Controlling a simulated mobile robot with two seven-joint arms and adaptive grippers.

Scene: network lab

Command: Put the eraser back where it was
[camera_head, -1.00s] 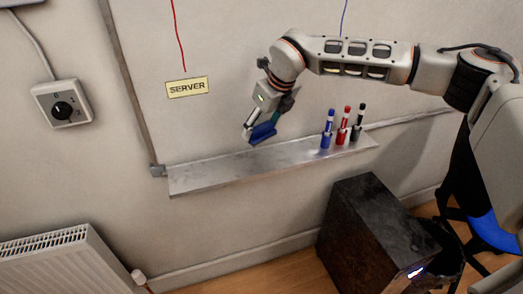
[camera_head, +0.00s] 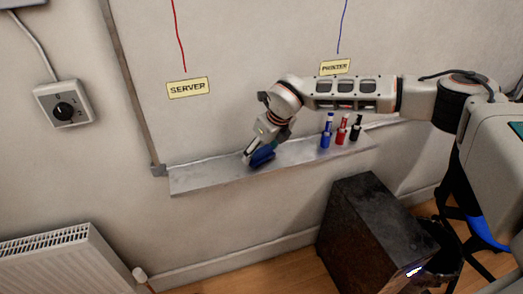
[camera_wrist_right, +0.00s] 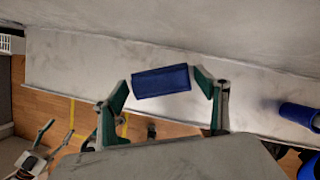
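The eraser (camera_head: 262,157) is a blue block. It sits between the fingertips of my right gripper (camera_head: 254,156), just over the ledge (camera_head: 210,178) on the wall.
Blue (camera_head: 325,140), red (camera_head: 341,135) and black (camera_head: 356,133) markers stand at the ledge's right end. The ledge's left part is bare. Below are a dark cabinet (camera_head: 365,235) and a radiator (camera_head: 55,265). A SERVER label (camera_head: 187,88) hangs above.

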